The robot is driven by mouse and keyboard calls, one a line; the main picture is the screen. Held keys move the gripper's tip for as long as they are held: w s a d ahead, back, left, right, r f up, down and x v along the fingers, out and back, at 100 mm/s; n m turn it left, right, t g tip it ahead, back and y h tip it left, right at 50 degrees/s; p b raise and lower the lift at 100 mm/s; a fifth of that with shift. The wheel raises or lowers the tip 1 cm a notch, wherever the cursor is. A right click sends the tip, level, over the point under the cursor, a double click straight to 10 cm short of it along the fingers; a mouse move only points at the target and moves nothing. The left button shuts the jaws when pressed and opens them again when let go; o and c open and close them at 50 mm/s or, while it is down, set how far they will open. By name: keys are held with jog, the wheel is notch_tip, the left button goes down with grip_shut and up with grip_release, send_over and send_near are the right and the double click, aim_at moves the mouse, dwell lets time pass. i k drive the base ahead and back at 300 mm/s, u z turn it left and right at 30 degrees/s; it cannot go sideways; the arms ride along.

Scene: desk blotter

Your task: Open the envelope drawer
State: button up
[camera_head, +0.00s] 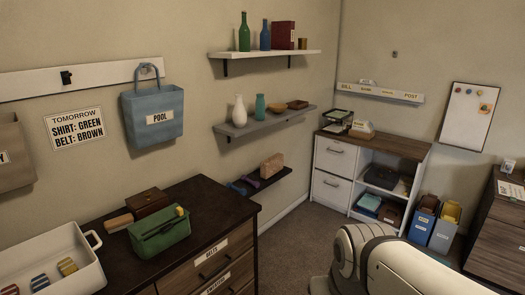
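No drawer in view carries a label that I can read as envelopes. A white cabinet with a wood top (384,145) stands in the far corner, with two drawers on its left side. Its upper drawer (335,155) and lower drawer (331,187) look shut, and each has a handle. A dark wood unit (497,240) at the right edge is cut off, and I cannot tell which drawers it has. My white arm link crosses the bottom right, and my gripper is out of view.
A dark dresser (225,205) with labelled drawers stands at front left. On it are a green bag (160,235) and a white tray (75,265). Blue (422,222) and grey (444,234) bins stand right of the cabinet. Carpet (300,232) is clear between dresser and cabinet.

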aim_at(334, 189)
jog(key=z, duration=0.1)
jog(key=i, duration=2)
jog(key=z, duration=0.6)
jog(key=i, duration=1.55)
jog(key=z, duration=0.4)
jog(key=i, duration=0.95)
jog(key=z, duration=0.3)
